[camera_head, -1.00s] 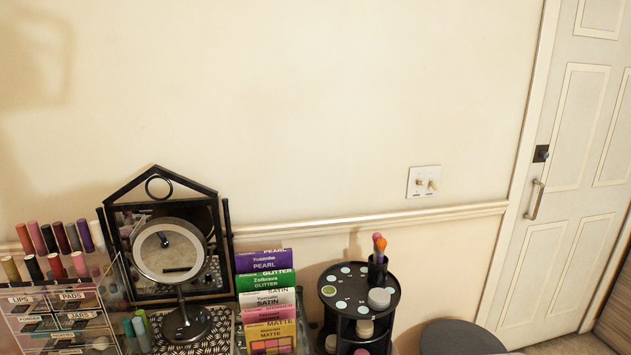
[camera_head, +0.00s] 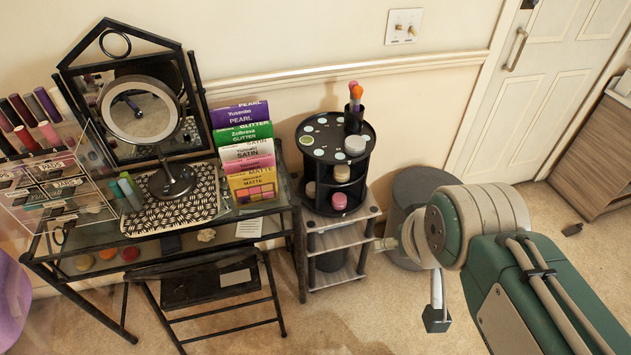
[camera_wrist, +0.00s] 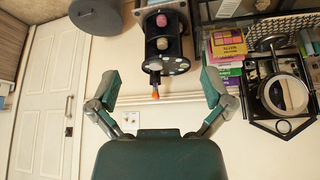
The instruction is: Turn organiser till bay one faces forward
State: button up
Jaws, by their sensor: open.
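The organiser (camera_head: 342,135) is a black round carousel with tiers, standing upright on a small shelf unit right of the vanity table. Its top carries pale and green discs, a white jar and a black cup of brushes (camera_head: 355,107). Jars and a pink item (camera_head: 339,201) sit in its open bays; I cannot read any bay number. In the wrist view, where the scene is upside down, the organiser (camera_wrist: 150,45) is beyond and between the fingers. My gripper (camera_wrist: 160,78) is open and empty, apart from the organiser.
A grey round bin or stool (camera_head: 420,190) stands right of the shelf unit (camera_head: 335,262). The vanity table (camera_head: 215,225) at left holds a round mirror (camera_head: 141,110), palettes (camera_head: 250,185) and lipsticks. A folding chair (camera_head: 215,300) stands in front. Carpet is clear at front centre.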

aim_at(321, 137)
jog(key=i+l+u, duration=0.4)
jog(key=l, duration=0.25)
jog(key=i+l+u, duration=0.15)
jog(key=l, duration=0.2)
jog(key=l+u, duration=0.2)
jog(key=l, duration=0.2)
